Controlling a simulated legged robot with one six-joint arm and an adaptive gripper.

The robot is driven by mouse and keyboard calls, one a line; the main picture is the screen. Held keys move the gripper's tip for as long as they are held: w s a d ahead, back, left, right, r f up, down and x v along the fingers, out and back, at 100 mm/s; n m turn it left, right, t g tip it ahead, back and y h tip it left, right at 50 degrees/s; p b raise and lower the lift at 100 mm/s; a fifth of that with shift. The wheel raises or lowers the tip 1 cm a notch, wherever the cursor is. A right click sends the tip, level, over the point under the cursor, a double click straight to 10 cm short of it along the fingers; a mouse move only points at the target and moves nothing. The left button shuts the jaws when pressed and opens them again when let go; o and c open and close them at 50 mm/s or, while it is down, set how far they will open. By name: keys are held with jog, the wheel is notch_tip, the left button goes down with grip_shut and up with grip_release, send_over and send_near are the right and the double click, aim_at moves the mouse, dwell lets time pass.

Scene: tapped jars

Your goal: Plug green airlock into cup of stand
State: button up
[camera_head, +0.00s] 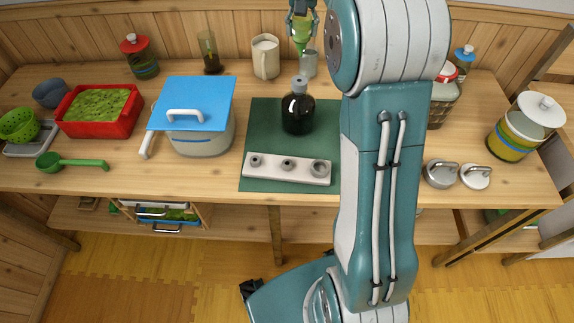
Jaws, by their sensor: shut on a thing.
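My gripper (302,20) is at the top of the view, above the back of the table. It is shut on the green airlock (302,43), a translucent green piece that narrows downward. The airlock appears upright, close to a grey metal cup (309,64) at the back; I cannot tell whether they touch. A white stand (265,173) with three round cups of different sizes lies at the front of a dark green mat (262,120), well in front of my gripper. My arm hides the mat's right side.
A dark jar (298,115) with a grey cap stands on the mat behind the stand. A white pitcher (265,57) is left of the airlock. A pot with a blue board (196,98) and a red tub (101,126) are at left. Two metal-handled lids (442,176) lie right of my arm.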

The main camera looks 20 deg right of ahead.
dwell(0.4)
jog(key=s+a+f, duration=0.4)
jog(key=s+f, duration=0.3)
jog(key=s+a+f+m, duration=0.1)
jog(key=s+a+f, duration=0.4)
jog(key=s+f, duration=0.2)
jog(key=shift+s+f, duration=0.2)
jog(key=shift+f, duration=0.1)
jog(key=shift+f, duration=2.95)
jog(key=shift+f, duration=1.45)
